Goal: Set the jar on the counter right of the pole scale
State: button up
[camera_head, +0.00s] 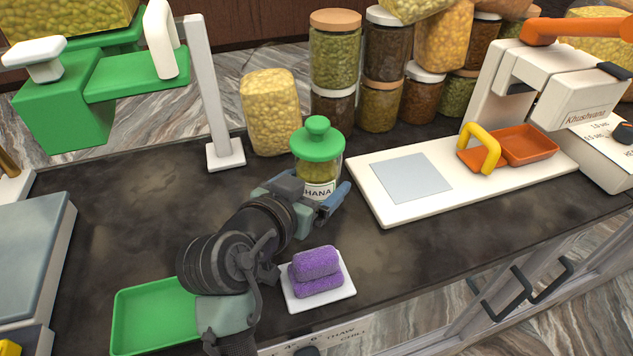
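The jar (320,172) has a green knobbed lid and a label reading "HANA". It stands upright at the middle of the dark counter (130,200), to the right of a white pole on a square base (224,155). A green box-like head (65,108) with a green arm is at the upper left of the pole; I cannot tell how they join. My gripper (318,194) is low at the jar's front, with a finger towards each side of it. The fingers and wrist hide the jar's lower part, so grip and contact with the counter are unclear.
Stacked filled jars (335,50) stand behind. A white board (430,205) with an orange tray (530,145) is to the right.

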jog(key=shift+o, duration=0.5)
notch_tip(320, 180, down, 2)
jog(key=shift+s, duration=0.15)
jog(key=shift+r+p, duration=0.4)
jog(key=shift+r, duration=0.05)
jog(key=shift+s+a+r, duration=0.1)
jog(key=shift+a+r, duration=0.05)
jog(key=shift+r, duration=0.05)
jog(key=v, duration=0.4)
jog(key=b+v, duration=0.1)
jog(key=v, duration=0.2)
jog(key=b+v, duration=0.1)
jog(key=v, duration=0.3)
jog(key=shift+s+r, duration=0.15)
jog(key=shift+r, duration=0.4)
jog(key=w+r+n+t+y, duration=0.2)
jog(key=w+r+t, duration=0.25)
jog(key=r, duration=0.65)
jog(key=s+d+r+n+t+y, duration=0.1)
jog(key=s+r+t, duration=0.3)
jog(key=r, duration=0.8)
jog(key=s+d+r+n+t+y, duration=0.2)
jog(key=s+d+r+t+y, duration=0.1)
jog(key=r, duration=0.9)
jog(key=s+d+t, duration=0.1)
jog(key=s+t, duration=0.1)
jog(key=t, duration=0.1)
jog(key=shift+s+t, duration=0.2)
jog(key=shift+t, duration=0.15)
jog(key=shift+f, duration=0.1)
